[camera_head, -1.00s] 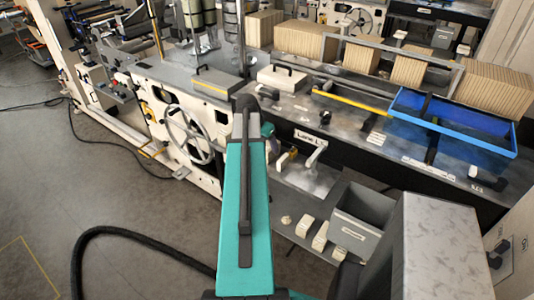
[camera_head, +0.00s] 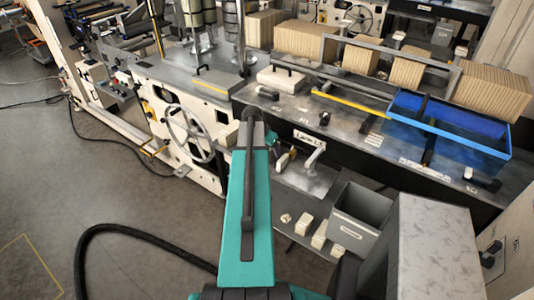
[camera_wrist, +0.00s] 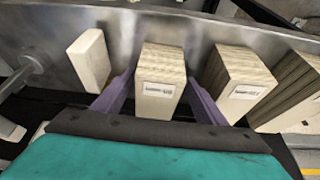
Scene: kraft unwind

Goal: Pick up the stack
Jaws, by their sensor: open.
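In the wrist view, a kraft stack (camera_wrist: 161,62) with a white label on its near face stands upright on a grey metal surface (camera_wrist: 150,22). My gripper (camera_wrist: 160,88) is open, with one purple finger on each side of this stack. I cannot tell whether either finger touches it. A second labelled stack (camera_wrist: 238,72) stands just right of the right finger. In the head view my teal arm reaches forward and my gripper's fingers are hidden.
In the wrist view, a cream block (camera_wrist: 90,58) lies left of the gripper and more stacks (camera_wrist: 292,92) stand at right. In the head view, a blue-framed tray (camera_head: 455,130), large kraft stacks (camera_head: 300,39) and a grey bin (camera_head: 358,217) are on the right. Floor at left is mostly clear.

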